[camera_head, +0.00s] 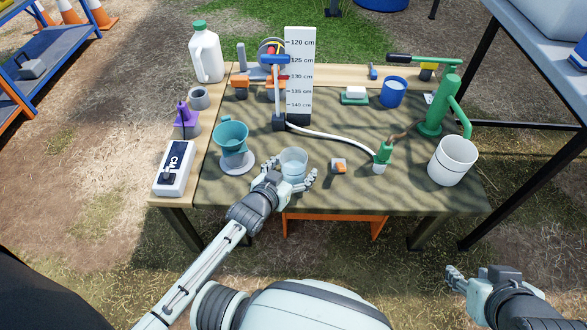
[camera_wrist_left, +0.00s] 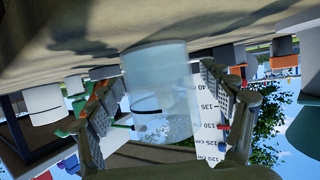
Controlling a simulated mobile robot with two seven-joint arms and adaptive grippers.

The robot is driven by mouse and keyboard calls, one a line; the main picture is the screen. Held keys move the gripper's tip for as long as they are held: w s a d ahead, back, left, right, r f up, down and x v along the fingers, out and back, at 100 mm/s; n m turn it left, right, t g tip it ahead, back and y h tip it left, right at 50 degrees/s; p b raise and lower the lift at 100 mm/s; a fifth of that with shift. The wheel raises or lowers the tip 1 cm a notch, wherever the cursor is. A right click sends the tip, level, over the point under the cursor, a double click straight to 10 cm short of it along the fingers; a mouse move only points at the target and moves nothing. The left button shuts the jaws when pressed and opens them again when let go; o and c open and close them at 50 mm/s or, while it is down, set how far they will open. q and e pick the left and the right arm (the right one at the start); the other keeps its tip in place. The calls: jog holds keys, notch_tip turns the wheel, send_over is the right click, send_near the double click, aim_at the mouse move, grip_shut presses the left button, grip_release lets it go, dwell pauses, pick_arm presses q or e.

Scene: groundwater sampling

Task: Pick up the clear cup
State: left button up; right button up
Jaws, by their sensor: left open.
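The clear cup (camera_head: 293,164) stands upright near the front edge of the table, with a clear, faintly bluish body. My left gripper (camera_head: 289,174) is open, with its fingers on either side of the cup. In the left wrist view, which is upside down, the cup (camera_wrist_left: 162,92) fills the space between the two finger pads of the left gripper (camera_wrist_left: 162,105). Small gaps seem to show beside the cup, and I cannot tell whether either pad touches it. My right gripper (camera_head: 454,282) is empty, off the front right of the table; its jaw opening is unclear.
A small grey and orange item (camera_head: 339,166) lies to the right. A white hose (camera_head: 330,133) runs behind to a green fitting (camera_head: 383,153). A white bucket (camera_head: 452,162) stands at the right edge.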

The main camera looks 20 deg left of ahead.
pick_arm(q)
jog(key=shift+c, duration=0.3)
jog(key=c, duration=1.2)
jog(key=shift+c, duration=0.3)
jog(key=shift+r, duration=0.15)
